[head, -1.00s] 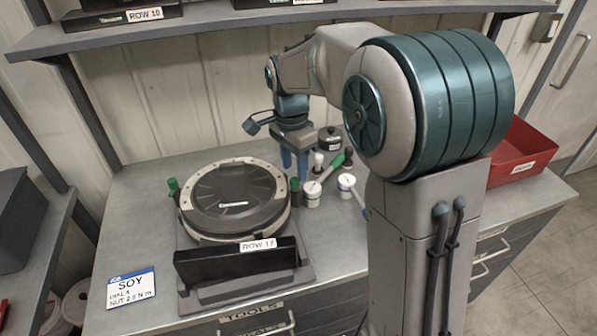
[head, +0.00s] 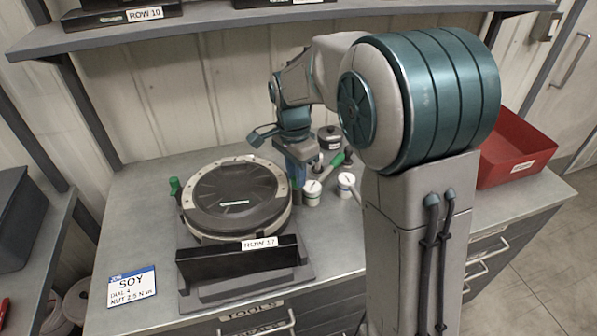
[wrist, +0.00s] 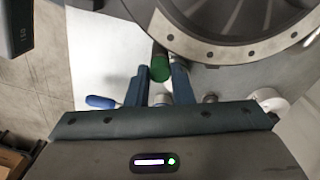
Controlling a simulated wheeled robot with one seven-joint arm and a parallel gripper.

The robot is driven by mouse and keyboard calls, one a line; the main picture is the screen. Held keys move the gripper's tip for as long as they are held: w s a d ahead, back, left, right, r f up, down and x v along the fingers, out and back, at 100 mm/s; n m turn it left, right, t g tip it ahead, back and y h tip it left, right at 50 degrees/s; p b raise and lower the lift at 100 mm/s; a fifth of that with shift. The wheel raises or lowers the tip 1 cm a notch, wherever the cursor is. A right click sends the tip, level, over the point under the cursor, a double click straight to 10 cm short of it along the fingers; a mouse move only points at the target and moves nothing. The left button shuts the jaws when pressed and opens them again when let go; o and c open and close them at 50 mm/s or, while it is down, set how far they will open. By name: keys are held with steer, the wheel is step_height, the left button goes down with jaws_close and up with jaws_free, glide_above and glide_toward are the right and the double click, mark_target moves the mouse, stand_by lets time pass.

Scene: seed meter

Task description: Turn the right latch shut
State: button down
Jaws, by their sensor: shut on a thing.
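The seed meter (head: 235,199) is a round dark lid in a pale ring with bolts, standing on a dark base labelled ROW 17 on the bench. Its left latch (head: 175,187) is a green knob at the ring's left side. The right latch (wrist: 160,67) is a green knob beside the ring in the wrist view. My gripper (head: 296,176) is at the ring's right side, with its blue fingers pointing down and shut on the right latch. In the head view the fingers mostly hide that latch.
White-lidded jars (head: 312,192) and a green-handled tool (head: 338,160) stand close to the right of my gripper. A black pot (head: 330,138) is behind. A red bin (head: 515,155) is at the right. The SOY card (head: 131,287) lies front left. A shelf (head: 200,27) hangs above the back.

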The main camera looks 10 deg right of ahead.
steer(key=shift+a+n, duration=0.1)
steer(key=shift+n, duration=0.2)
steer(key=n, duration=0.2)
steer(key=shift+a+n, duration=0.15)
steer(key=shift+n, duration=0.25)
steer(key=n+b, duration=0.1)
steer(key=n, duration=0.9)
steer(key=shift+n+y, duration=0.3)
steer(key=shift+n, duration=1.9)
steer(key=c, duration=1.3)
jaws_free()
steer(key=shift+o, duration=0.2)
